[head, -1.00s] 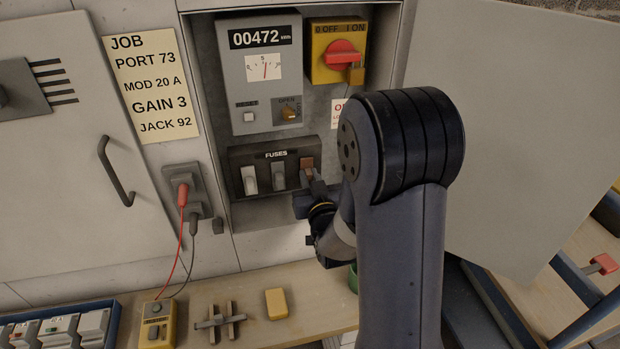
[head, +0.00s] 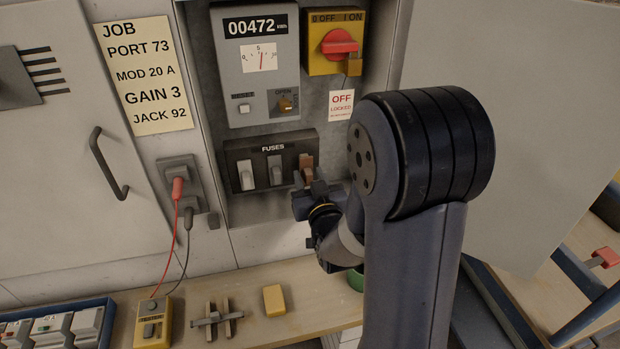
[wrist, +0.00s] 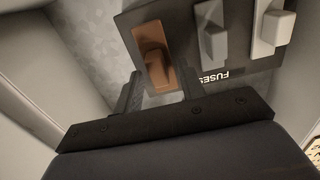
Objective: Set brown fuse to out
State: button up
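The brown fuse (head: 306,164) is the rightmost of three in the black fuse block (head: 235,165) under the word FUSES. Its handle sticks out toward my gripper. Two pale grey fuses (head: 246,176) (head: 275,173) sit to its left. My gripper (head: 314,186) is just below and in front of the brown fuse. In the wrist view the brown fuse (wrist: 154,55) lies at and beyond my open fingertips (wrist: 160,84), with a finger to each side. I cannot tell whether either finger touches it.
A grey meter unit (head: 235,70) and a yellow switch box with red knob (head: 340,45) and padlock (head: 352,66) are above. An OFF LOCKED tag (head: 341,104) hangs nearby. The open door (head: 530,130) stands right. A bench (head: 245,325) holds a yellow tester (head: 153,325).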

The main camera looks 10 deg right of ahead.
jog(key=s, duration=1.1)
jog(key=shift+b, duration=0.45)
jog(key=shift+w, duration=0.15)
jog(key=w+p, duration=0.1)
jog(key=w, duration=1)
jog(key=shift+w+p, duration=0.3)
jog(key=shift+p, duration=0.1)
jog(key=shift+s, duration=0.1)
